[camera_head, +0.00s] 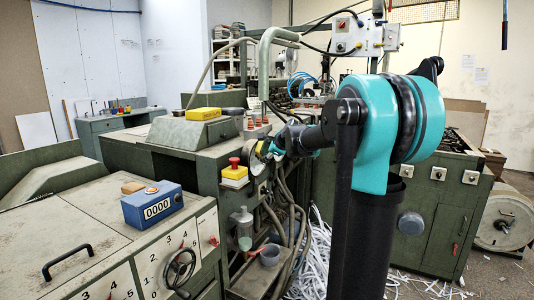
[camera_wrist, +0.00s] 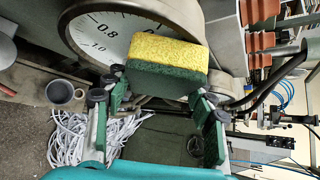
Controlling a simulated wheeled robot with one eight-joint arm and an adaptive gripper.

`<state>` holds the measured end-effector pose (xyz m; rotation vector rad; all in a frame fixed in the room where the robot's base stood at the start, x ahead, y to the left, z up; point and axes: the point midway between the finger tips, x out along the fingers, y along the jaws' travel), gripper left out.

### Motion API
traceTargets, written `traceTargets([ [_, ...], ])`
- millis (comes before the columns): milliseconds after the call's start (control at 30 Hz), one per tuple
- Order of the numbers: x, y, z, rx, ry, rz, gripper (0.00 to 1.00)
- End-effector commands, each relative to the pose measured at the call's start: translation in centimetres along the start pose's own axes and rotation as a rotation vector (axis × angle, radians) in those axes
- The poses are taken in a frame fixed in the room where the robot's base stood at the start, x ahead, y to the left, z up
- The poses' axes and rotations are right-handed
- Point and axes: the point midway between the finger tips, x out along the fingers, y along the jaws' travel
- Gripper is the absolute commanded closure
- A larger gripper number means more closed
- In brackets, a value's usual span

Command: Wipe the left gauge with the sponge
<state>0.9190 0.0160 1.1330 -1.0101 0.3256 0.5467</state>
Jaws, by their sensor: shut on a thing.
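My gripper (camera_wrist: 160,98) is shut on a sponge (camera_wrist: 165,52), yellow on one side and dark green on the other. The sponge is in front of a round gauge (camera_wrist: 102,36) with a white dial and a grey rim. It hides the lower right part of the dial, and I cannot tell whether it touches the face. The marks 0.8 and 1.0 show on the dial. In the head view my gripper (camera_head: 272,147) is at the machine's front, beside a partly hidden round gauge (camera_head: 256,166). Only one gauge shows clearly, so I cannot tell whether it is the left one.
A red emergency button on a yellow box (camera_head: 235,173) sits just left of the gauge. A clear bottle (camera_head: 243,226), a grey cup (camera_head: 269,255) and hanging hoses are below. Paper strips litter the floor.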

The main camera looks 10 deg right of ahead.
Motion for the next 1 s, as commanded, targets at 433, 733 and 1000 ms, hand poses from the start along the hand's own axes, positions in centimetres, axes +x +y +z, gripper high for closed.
traceTargets([
  [433,1.6,-2.4,-1.8,0.001,0.001,0.000,0.55],
  [733,2.0,-2.6,-1.7,0.000,0.000,0.000,0.55],
  [1000,1.3,-1.3,-0.6,0.000,-0.003,0.002,0.55],
])
